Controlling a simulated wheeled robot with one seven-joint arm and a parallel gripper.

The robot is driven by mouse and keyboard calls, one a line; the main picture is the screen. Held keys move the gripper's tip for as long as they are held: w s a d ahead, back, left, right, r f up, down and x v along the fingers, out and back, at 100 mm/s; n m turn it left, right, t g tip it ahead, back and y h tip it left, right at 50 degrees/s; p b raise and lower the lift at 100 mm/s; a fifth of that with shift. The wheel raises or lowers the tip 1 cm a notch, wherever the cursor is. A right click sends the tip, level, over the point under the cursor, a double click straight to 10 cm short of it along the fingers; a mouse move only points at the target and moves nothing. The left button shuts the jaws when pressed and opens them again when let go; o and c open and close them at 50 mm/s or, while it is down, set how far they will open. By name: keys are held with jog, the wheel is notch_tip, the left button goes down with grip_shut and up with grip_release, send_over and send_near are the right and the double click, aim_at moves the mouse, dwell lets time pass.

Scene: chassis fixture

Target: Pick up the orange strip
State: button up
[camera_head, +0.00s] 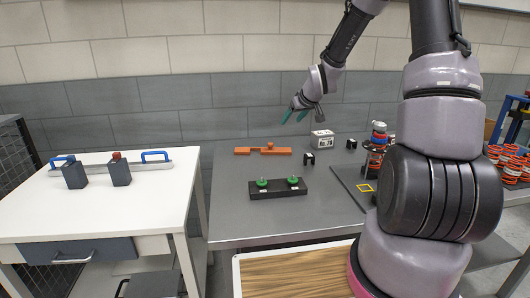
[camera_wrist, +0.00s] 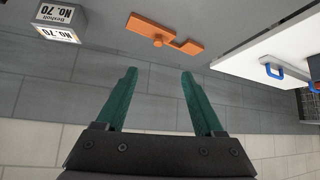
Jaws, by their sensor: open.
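The orange strip (camera_head: 248,151) lies flat near the back of the grey table, with a raised knob on it. In the wrist view the orange strip (camera_wrist: 150,28) is at the top, ahead of the fingertips, and shows a step or notch along its length. My gripper (camera_head: 294,114) is above the table's back, to the right of the strip and apart from it. In the wrist view my gripper (camera_wrist: 159,75) has its two green fingers wide apart with nothing between them.
A white labelled box (camera_head: 322,139) stands right of the strip. A black block with two green knobs (camera_head: 278,189) lies in front. Small black pieces (camera_head: 309,158) are nearby. A tiled wall (camera_head: 170,95) rises behind. A white table (camera_head: 120,213) stands left.

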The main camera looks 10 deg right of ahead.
aim_at(272, 144)
jog(key=w+f+t+y, duration=0.1)
jog(key=w+f, duration=0.2)
jog(key=f, duration=0.1)
jog(key=w+a+f+t, duration=0.1)
jog(key=w+f, duration=0.2)
jog(key=f, duration=0.2)
jog(key=w+f+t+y, duration=0.1)
jog(key=w+f, duration=0.2)
jog(key=f, duration=0.2)
jog(key=shift+a+m+y, duration=0.3)
jog(key=shift+w+d+f+t, duration=0.1)
jog(key=shift+w+f+t, duration=0.25)
jog(key=shift+f+t, duration=0.15)
jog(key=x, duration=1)
jog(key=shift+w, duration=0.45)
grip_shut()
